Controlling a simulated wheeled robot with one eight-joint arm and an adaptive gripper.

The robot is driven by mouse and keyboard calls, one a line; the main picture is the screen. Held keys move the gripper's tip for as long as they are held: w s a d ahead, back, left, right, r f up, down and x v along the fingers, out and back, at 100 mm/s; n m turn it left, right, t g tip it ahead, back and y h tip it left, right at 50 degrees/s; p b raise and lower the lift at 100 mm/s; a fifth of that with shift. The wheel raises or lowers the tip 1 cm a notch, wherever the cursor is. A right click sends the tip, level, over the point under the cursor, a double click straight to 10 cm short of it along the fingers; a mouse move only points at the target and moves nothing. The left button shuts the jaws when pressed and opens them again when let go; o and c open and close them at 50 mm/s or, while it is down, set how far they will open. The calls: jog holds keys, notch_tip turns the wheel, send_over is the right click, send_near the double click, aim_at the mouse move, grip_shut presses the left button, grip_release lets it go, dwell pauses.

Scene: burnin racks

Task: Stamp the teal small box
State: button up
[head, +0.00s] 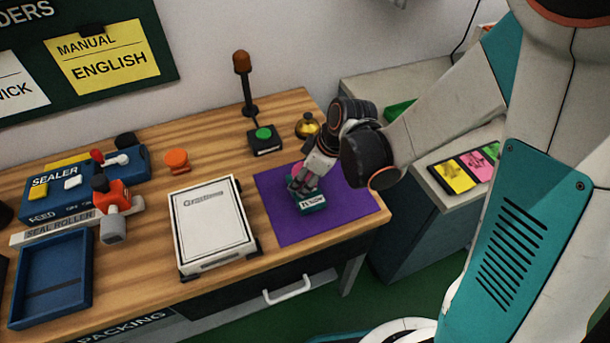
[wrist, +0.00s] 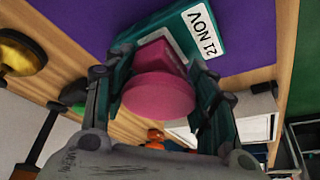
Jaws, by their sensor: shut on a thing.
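The teal small box (head: 312,203) lies on the purple mat (head: 345,205). In the wrist view the teal box (wrist: 208,30) carries a white label reading "21 NOV". My gripper (head: 303,182) is over the box, pointing down. In the wrist view my gripper (wrist: 160,65) is shut on a magenta stamp (wrist: 158,95) with a round knob, one finger on each side. The stamp's lower end is at the box beside the label. Its underside is hidden, so I cannot tell whether it touches the box.
A white flat-topped device (head: 213,225) stands left of the mat. A blue sealer (head: 60,190) and blue tray (head: 52,278) are at far left. The mat's right side is clear.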

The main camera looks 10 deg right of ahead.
jog(key=shift+f+b, duration=0.55)
jog(key=shift+b, duration=0.05)
dwell(2.1)
jog(key=shift+r+p, duration=2.65)
jog(key=shift+r, duration=0.9)
